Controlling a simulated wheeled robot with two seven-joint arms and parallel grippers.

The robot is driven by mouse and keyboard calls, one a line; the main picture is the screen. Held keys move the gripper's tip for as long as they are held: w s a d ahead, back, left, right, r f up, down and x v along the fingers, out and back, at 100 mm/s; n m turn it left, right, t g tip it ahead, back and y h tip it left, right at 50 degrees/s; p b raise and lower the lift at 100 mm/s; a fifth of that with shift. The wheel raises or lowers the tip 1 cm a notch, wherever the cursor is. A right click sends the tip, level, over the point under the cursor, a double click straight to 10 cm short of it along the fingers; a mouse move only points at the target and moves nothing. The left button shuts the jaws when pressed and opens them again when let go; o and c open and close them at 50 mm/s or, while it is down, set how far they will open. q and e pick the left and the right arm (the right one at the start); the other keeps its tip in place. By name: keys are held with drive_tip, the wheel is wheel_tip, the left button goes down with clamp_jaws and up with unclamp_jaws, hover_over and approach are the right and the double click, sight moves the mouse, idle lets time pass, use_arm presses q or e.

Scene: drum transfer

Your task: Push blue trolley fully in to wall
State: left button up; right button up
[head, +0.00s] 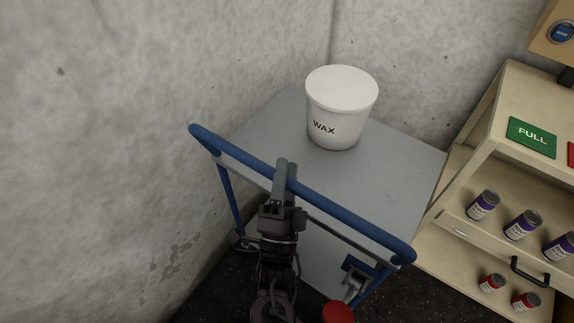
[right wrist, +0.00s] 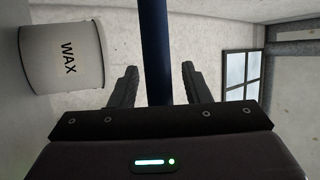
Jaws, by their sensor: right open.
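The blue trolley has a grey top (head: 260,125) and a blue push handle (head: 345,222) along its near side. It stands in the corner by the concrete walls. A white tub marked WAX (head: 338,108) stands upright on the top. My right gripper (head: 286,172) is at the handle, left of its middle. In the right wrist view the blue handle bar (right wrist: 155,50) runs between the two open fingers (right wrist: 160,85), with a gap on both sides. The tub (right wrist: 62,58) shows there at the left, turned sideways. My left gripper is in neither view.
A wooden shelf unit (head: 485,150) stands close to the trolley's right side, with several purple and red cans and a green FULL sign (head: 531,137). Concrete wall (head: 90,130) runs along the left. A red disc (head: 338,312) shows low by the trolley's near right corner. Dark floor lies below.

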drive_tip(key=shift+w+r, duration=0.15)
drive_tip(key=shift+w, duration=0.15)
clamp_jaws()
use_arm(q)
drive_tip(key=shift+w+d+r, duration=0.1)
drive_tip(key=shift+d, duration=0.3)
use_arm(e)
drive_tip(key=shift+w+d, duration=0.1)
